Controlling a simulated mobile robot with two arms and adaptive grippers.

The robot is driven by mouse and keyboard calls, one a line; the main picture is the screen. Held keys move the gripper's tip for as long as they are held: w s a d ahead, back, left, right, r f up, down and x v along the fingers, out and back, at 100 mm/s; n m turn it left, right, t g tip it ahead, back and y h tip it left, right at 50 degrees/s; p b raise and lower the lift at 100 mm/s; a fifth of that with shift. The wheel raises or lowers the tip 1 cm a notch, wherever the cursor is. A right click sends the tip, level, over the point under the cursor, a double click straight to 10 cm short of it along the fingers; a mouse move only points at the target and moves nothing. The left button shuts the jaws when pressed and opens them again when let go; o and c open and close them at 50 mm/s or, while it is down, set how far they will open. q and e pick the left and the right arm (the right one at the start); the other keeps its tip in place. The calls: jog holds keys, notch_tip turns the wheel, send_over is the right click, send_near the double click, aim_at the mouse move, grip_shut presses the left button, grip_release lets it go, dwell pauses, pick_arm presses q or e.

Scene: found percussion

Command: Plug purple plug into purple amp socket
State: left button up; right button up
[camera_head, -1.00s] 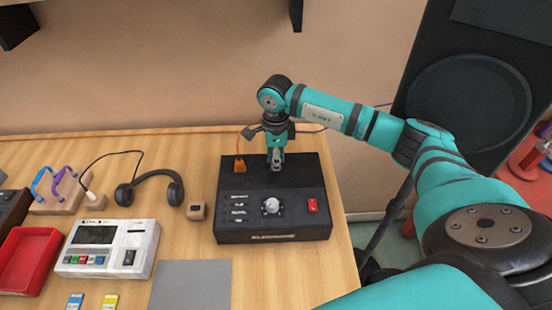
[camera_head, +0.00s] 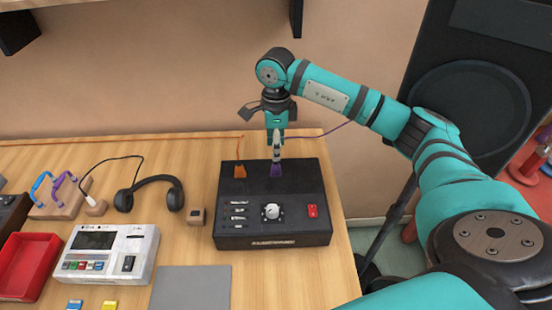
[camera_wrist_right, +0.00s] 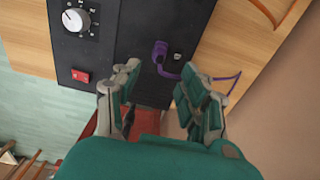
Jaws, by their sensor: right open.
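The black amp (camera_head: 283,219) stands on the wooden table. The purple plug (camera_head: 277,170) sits at the back of the amp's top, right of the orange plug (camera_head: 240,170). In the right wrist view the purple plug (camera_wrist_right: 160,52) rests at the amp's top with its purple cable curling away; its socket is hidden beneath it. My right gripper (camera_head: 277,152) is above the purple plug. In the right wrist view my right gripper (camera_wrist_right: 158,82) has its fingers spread apart with nothing between them, clear of the plug. My left gripper is not in view.
The amp has a white knob (camera_head: 271,211) and a red switch (camera_head: 312,210). Headphones (camera_head: 150,192), a white recorder (camera_head: 108,250), a red tray (camera_head: 27,263) and a grey pad (camera_head: 192,289) lie to the left. A big black speaker (camera_head: 470,100) stands right of the table.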

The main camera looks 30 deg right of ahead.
aim_at(276, 164)
jog(key=shift+r, duration=2.15)
